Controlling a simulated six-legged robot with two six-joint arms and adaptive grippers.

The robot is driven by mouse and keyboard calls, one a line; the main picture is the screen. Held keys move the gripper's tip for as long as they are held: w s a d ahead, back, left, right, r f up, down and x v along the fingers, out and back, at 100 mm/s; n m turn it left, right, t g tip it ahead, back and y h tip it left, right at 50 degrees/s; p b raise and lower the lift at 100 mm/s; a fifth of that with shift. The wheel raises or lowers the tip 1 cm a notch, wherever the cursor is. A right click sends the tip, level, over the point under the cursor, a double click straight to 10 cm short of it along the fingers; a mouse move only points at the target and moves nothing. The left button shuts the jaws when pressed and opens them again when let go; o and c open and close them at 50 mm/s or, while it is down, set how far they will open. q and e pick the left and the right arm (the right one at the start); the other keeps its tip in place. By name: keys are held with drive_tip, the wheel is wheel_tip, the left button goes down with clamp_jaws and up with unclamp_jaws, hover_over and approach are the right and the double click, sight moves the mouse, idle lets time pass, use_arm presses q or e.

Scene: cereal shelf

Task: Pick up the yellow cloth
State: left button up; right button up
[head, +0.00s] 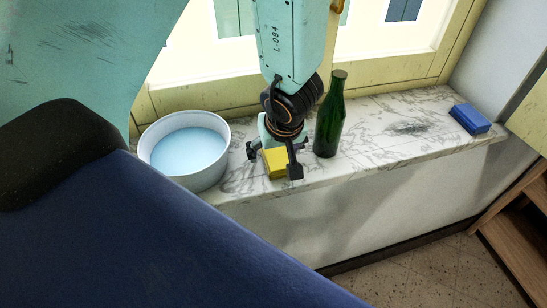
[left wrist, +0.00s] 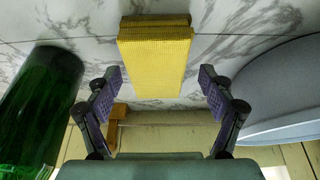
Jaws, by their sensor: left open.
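The yellow cloth (head: 274,163) is a small folded block lying on the marble window sill (head: 385,125), between a white basin and a green bottle. My left gripper (head: 274,160) is above it, its fingers apart on either side of the cloth. In the left wrist view the cloth (left wrist: 156,55) is a yellow textured pad. It lies ahead of the open fingertips (left wrist: 160,80), roughly centred between them. The jaws are empty, and I cannot tell whether a finger touches the cloth. My right gripper is not in view.
A white basin of bluish water (head: 222,170) stands left of the gripper. A green bottle (head: 328,125) stands upright close on its right; it also shows in the left wrist view (left wrist: 35,105). A blue block (head: 470,119) lies far right.

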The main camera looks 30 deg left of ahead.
use_arm(q)
drive_tip(key=shift+w+f, duration=0.1)
drive_tip(key=shift+f, duration=0.1)
drive_tip(key=shift+d, duration=0.25)
drive_tip(key=shift+s+d+r, duration=0.3)
drive_tip(key=shift+s+r, duration=0.05)
drive_tip(key=shift+s, duration=0.1)
drive_tip(key=shift+a, duration=0.2)
drive_tip(key=shift+w+a+f, duration=0.2)
drive_tip(key=shift+w+f, duration=0.1)
drive_tip(key=shift+f, duration=0.05)
drive_tip(key=shift+d, duration=0.25)
drive_tip(key=shift+s+d, duration=0.1)
drive_tip(key=shift+s, duration=0.05)
drive_tip(key=shift+a, duration=0.25)
drive_tip(key=shift+f, duration=0.1)
drive_tip(key=c, duration=0.3)
drive_tip(key=shift+d, duration=0.2)
drive_tip(key=c, duration=0.5)
drive_tip(key=shift+a, duration=0.2)
drive_tip(key=c, duration=0.4)
drive_tip(key=shift+c, duration=0.7)
drive_tip(key=shift+d, duration=0.1)
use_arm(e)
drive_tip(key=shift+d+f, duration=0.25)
